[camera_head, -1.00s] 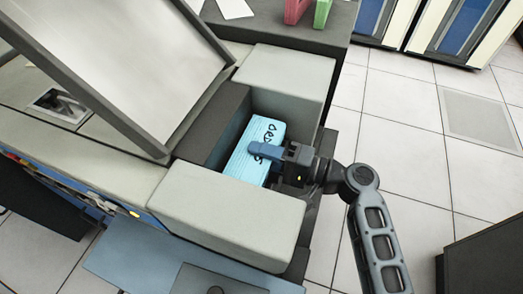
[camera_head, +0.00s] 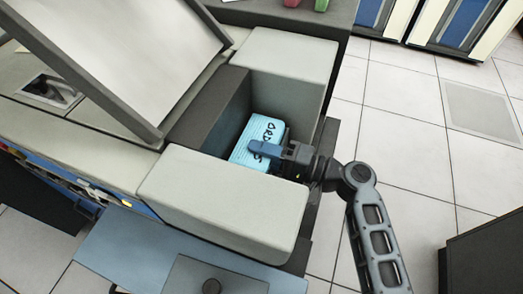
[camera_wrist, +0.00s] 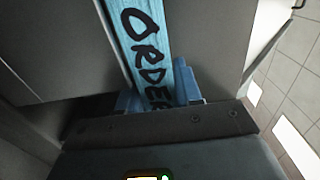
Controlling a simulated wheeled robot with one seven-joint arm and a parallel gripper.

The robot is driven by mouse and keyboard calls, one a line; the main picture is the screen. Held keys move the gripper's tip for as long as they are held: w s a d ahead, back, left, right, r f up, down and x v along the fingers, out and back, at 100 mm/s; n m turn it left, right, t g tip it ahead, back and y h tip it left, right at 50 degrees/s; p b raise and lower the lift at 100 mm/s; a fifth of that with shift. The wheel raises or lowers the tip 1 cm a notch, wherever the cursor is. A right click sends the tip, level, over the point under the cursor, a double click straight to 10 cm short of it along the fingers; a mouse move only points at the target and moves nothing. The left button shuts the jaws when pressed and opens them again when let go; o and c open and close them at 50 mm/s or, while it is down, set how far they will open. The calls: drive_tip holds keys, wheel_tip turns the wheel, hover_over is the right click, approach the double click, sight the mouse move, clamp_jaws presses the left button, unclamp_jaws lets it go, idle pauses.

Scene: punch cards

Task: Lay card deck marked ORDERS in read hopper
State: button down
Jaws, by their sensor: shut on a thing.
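The blue card deck marked ORDERS (camera_head: 266,129) sits down between the grey walls of the read hopper (camera_head: 205,194) in the head view. My gripper (camera_head: 268,149) is shut on the deck's right part, reaching in from the hopper's open right side. In the wrist view the deck (camera_wrist: 146,45) runs up between the two blue fingers (camera_wrist: 160,97), with its lettering showing and partly hidden near the fingers. I cannot tell whether the deck's underside touches the hopper floor.
A tilted panel (camera_head: 140,50) stands left of the hopper. A second grey block (camera_head: 288,68) forms the hopper's far side. Red and green objects (camera_head: 320,4) lie on a dark surface at the top.

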drive_tip(key=shift+f+b, duration=3.25)
drive_tip(key=shift+f, duration=0.35)
drive_tip(key=c, duration=0.7)
unclamp_jaws()
drive_tip(key=shift+f, duration=0.1)
drive_tip(key=shift+d, duration=0.15)
drive_tip(key=v, duration=0.7)
drive_tip(key=shift+s+d, duration=0.15)
drive_tip(key=shift+d, duration=0.1)
